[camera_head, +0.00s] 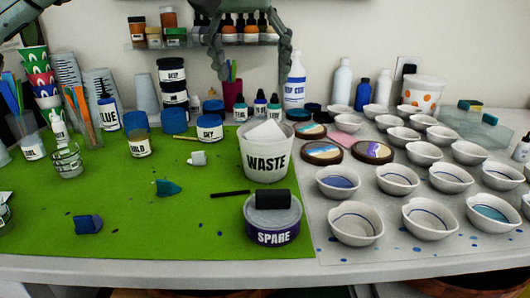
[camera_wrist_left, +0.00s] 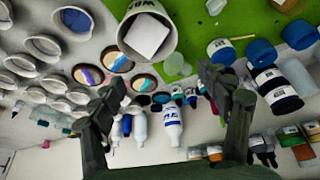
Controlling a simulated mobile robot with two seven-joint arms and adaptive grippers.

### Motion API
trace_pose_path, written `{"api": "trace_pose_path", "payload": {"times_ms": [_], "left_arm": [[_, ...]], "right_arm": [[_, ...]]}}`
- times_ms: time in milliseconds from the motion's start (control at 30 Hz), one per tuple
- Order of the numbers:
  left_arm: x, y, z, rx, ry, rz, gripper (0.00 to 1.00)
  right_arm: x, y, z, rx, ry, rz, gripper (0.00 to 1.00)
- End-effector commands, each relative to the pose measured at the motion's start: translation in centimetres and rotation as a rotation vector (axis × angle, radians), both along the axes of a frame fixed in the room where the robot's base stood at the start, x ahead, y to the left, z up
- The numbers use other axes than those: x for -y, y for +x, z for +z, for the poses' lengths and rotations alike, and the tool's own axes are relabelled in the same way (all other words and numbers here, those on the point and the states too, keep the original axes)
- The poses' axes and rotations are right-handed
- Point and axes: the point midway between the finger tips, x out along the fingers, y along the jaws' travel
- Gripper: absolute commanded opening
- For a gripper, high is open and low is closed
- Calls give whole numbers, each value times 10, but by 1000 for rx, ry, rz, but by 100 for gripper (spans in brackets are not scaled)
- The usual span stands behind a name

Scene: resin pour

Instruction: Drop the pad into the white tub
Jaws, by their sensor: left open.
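The white tub (camera_head: 266,160), marked WASTE, stands at the right edge of the green mat. White, flat, angular pieces stick up inside it. The left wrist view shows the tub (camera_wrist_left: 132,48) from above with a white square pad (camera_wrist_left: 147,38) in it. My left gripper (camera_head: 250,78) is open and empty, high up behind the tub, in front of the shelf. Its spread fingers also show in the left wrist view (camera_wrist_left: 160,92). My right gripper is out of view.
A SPARE tub (camera_head: 272,228) with a dark block (camera_head: 272,199) on top stands in front of the white tub. Several bowls (camera_head: 354,222) fill the right side. Bottles (camera_head: 297,80) stand behind. The mat's front left (camera_head: 140,235) is mostly clear.

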Motion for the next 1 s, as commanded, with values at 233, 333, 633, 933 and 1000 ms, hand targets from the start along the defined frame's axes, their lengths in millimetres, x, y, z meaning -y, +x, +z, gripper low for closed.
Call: {"api": "trace_pose_path", "payload": {"times_ms": [233, 333, 633, 933, 1000], "left_arm": [[-5, -20, 50, 2, 0, 1, 76], [-6, -26, 63, 2, 0, 1, 76], [-8, -32, 76, -1, 1, 0, 76], [-8, -28, 66, -2, 3, 1, 76], [-7, -24, 58, -2, 3, 1, 76]], "right_arm": [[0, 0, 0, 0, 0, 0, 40], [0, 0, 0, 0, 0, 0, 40], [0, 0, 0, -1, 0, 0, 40], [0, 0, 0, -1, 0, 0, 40], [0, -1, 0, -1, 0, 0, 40]]}}
